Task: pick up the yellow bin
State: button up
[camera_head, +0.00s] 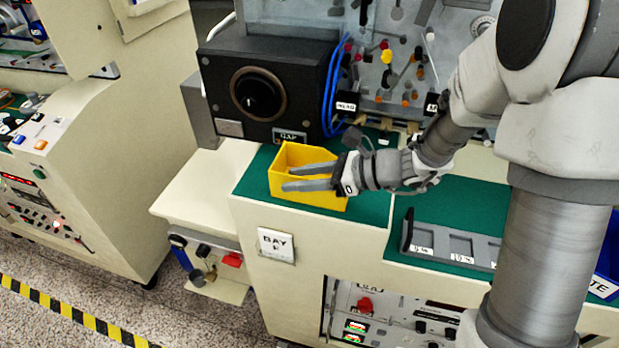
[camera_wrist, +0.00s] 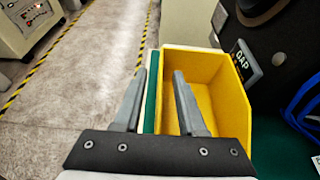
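The yellow bin (camera_head: 318,200) stands upright and open-topped on the green mat of the bench, close to its front edge. In the wrist view, the bin (camera_wrist: 232,105) fills the centre right. My gripper (camera_head: 287,179) reaches in from the right in the head view. Its two fingers are apart with nothing clamped between them. In the wrist view, my gripper (camera_wrist: 159,72) has its right finger over the bin's inside and its left finger outside, with the bin's left wall between them. Whether either finger touches the wall, I cannot tell.
A black box with a round dial (camera_head: 258,94) and a GAP label stands right behind the bin. Blue cables (camera_head: 330,92) hang beside it. A grey tray with compartments (camera_head: 452,243) lies to the right. A cream side shelf (camera_head: 205,190) is clear on the left.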

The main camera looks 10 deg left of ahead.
jog(key=shift+x, duration=1.2)
grip_shut()
dwell(0.5)
